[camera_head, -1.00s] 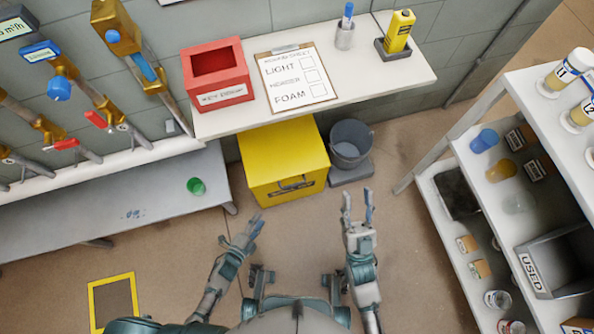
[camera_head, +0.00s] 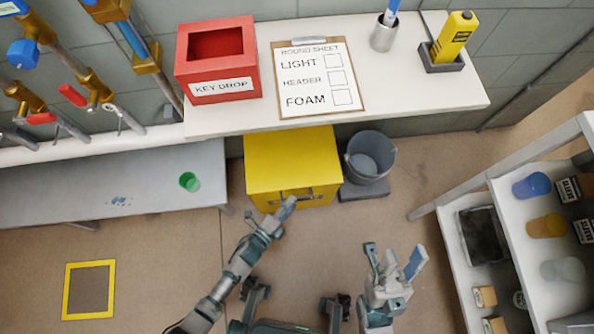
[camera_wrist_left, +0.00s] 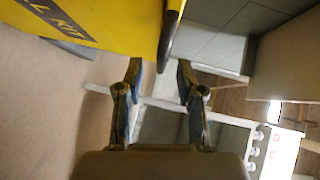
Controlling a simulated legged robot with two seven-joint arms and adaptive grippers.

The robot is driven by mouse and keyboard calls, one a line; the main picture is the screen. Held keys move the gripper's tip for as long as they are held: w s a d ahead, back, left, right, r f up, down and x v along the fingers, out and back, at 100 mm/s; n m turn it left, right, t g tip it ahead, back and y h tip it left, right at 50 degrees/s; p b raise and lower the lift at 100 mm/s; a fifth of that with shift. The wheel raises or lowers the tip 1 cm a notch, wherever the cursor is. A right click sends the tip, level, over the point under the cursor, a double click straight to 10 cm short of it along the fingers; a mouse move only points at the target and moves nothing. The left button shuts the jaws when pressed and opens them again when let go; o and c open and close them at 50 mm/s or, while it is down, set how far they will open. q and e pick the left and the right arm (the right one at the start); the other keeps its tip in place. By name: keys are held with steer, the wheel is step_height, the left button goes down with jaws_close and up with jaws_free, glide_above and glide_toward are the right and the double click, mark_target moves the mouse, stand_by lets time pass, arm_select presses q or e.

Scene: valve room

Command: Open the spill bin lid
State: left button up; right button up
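The yellow spill bin (camera_head: 292,158) stands on the floor under the white shelf, its lid down. Its front carries a dark handle, partly hidden behind my left gripper (camera_head: 285,207). In the left wrist view the yellow bin (camera_wrist_left: 110,22) fills the upper left, with part of a dark label, and a dark curved bar (camera_wrist_left: 172,32) lies just beyond the fingertips. My right gripper (camera_head: 393,257) is open and empty, right of and in front of the bin.
A grey bucket (camera_head: 371,155) stands close at the bin's right. The white shelf (camera_head: 425,92) overhangs the bin's back and holds a red key drop box (camera_head: 218,90) and a clipboard (camera_head: 318,105). A grey bench (camera_head: 120,180) is at left, a shelf rack (camera_head: 510,220) at right.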

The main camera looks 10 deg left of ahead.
mark_target(297, 198)
arm_select(q)
steer(key=x, duration=0.3)
steer(key=shift+w+d+f+b, duration=0.15)
steer(key=shift+d+b, duration=0.1)
steer(key=shift+b, duration=0.15)
steer(key=shift+w+a, duration=0.2)
steer(key=shift+a, duration=0.1)
steer(key=shift+d, duration=0.15)
jaws_close()
steer(key=shift+s+d, duration=0.1)
steer(key=shift+d, duration=0.05)
